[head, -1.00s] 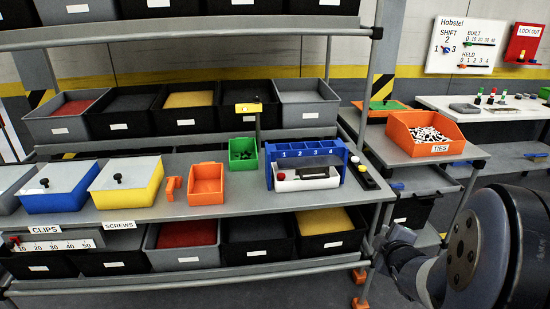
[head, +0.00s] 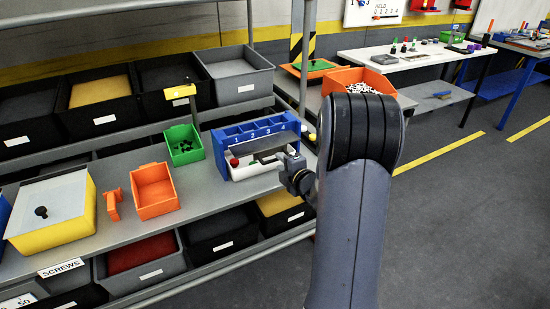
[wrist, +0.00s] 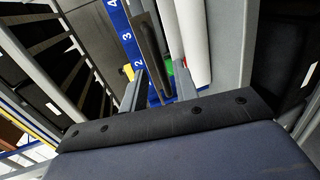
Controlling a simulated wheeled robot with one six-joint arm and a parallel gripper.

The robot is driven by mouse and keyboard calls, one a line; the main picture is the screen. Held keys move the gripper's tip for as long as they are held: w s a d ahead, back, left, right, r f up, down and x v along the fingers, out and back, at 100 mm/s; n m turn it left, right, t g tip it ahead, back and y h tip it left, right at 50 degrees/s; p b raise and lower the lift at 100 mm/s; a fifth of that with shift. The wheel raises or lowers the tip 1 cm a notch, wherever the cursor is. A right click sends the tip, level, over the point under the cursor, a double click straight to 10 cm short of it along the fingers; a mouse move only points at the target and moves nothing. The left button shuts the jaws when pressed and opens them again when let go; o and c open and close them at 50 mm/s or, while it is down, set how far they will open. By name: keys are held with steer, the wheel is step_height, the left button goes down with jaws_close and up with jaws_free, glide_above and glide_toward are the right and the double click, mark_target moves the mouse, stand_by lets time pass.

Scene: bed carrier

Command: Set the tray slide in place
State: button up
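The blue rack (head: 235,134) with numbered bays stands on the shelf, and a white tray (head: 245,172) sits at its front. A dark grey slide piece (head: 268,155) lies over the tray at the rack's right half; my gripper partly hides it. My gripper (head: 291,167) is at the right end of the tray. In the wrist view, my gripper (wrist: 158,90) has its two fingers apart, with the dark slide piece (wrist: 149,48) reaching down between them. A gap shows beside it, and I see no clear grip. The numbered rack (wrist: 124,32) and white tray (wrist: 193,40) flank it.
A green bin (head: 184,146), an orange bin (head: 153,190) and a yellow box (head: 52,232) stand left of the rack. A shelf upright (head: 303,60) stands close by. Floor at right is free.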

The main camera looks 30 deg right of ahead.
mark_target(277, 160)
steer(key=shift+x, duration=2)
steer(key=shift+c, duration=0.2)
jaws_close()
